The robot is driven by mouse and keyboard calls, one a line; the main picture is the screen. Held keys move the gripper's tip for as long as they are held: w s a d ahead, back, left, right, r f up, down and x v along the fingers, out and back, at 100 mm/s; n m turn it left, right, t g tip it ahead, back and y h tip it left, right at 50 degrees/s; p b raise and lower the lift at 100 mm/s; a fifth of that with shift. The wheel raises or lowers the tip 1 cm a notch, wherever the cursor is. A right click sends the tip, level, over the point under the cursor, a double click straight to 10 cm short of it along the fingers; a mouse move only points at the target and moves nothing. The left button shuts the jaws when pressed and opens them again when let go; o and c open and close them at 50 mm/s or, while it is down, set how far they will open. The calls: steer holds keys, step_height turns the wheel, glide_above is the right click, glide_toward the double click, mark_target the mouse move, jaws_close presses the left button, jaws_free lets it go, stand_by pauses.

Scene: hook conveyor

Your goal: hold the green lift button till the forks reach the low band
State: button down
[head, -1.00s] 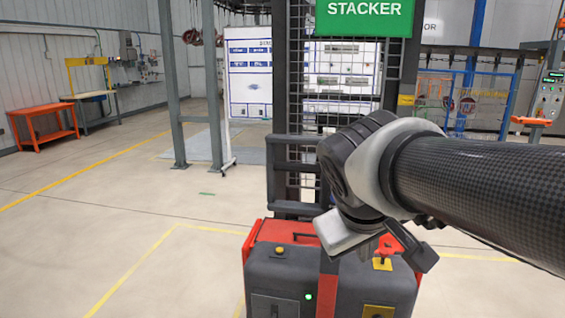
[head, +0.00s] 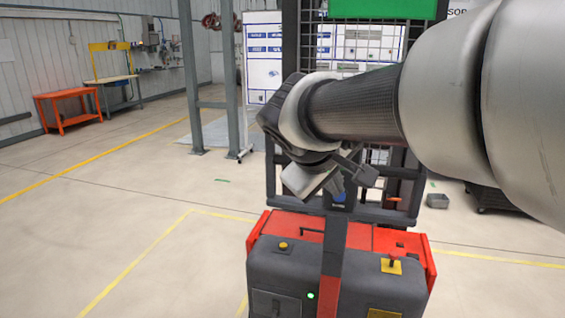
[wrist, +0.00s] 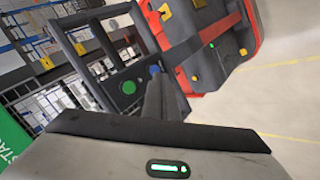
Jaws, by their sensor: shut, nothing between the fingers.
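The stacker (head: 275,262) is a dark grey and red truck with a mesh-guarded mast behind it. In the wrist view a round green button (wrist: 129,87) sits on a dark panel of the stacker, left of my fingers, with a smaller blue button (wrist: 154,69) close to the fingertips. The blue button also shows in the head view (head: 339,197), below my gripper (head: 350,178). My gripper is shut and empty, in front of the mast; in the wrist view its fingers (wrist: 157,82) appear apart from the green button. The forks and the low band cannot be made out.
A red lever (head: 393,260) on a yellow plate and a yellow knob (head: 283,246) stand on the stacker's top. A grey bin (head: 437,200) is on the floor to the right. An orange table (head: 66,105) is far left; the left floor is clear.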

steer(key=w+d+p, duration=0.2)
steer(key=w+d, duration=0.1)
steer(key=w, duration=0.5)
steer(key=shift+w, duration=0.25)
steer(key=shift+w, duration=0.1)
stand_by(1.8)
steer(key=shift+w, duration=0.3)
steer(key=shift+w+d, duration=0.2)
steer(key=shift+w, duration=0.2)
stand_by(1.8)
stand_by(0.5)
steer(key=shift+s+a+b, duration=0.3)
steer(key=shift+s+b, duration=0.2)
steer(key=shift+s, duration=0.3)
steer(key=shift+s+a+b, duration=0.25)
steer(key=shift+s+b, duration=0.05)
steer(key=shift+s, duration=0.5)
steer(key=shift+s+a+b, duration=0.25)
steer(key=shift+s+b, duration=0.1)
steer(key=shift+s, duration=0.45)
steer(key=shift+s+a+b, duration=0.25)
steer(key=shift+s+b, duration=0.05)
steer(key=shift+s, duration=0.5)
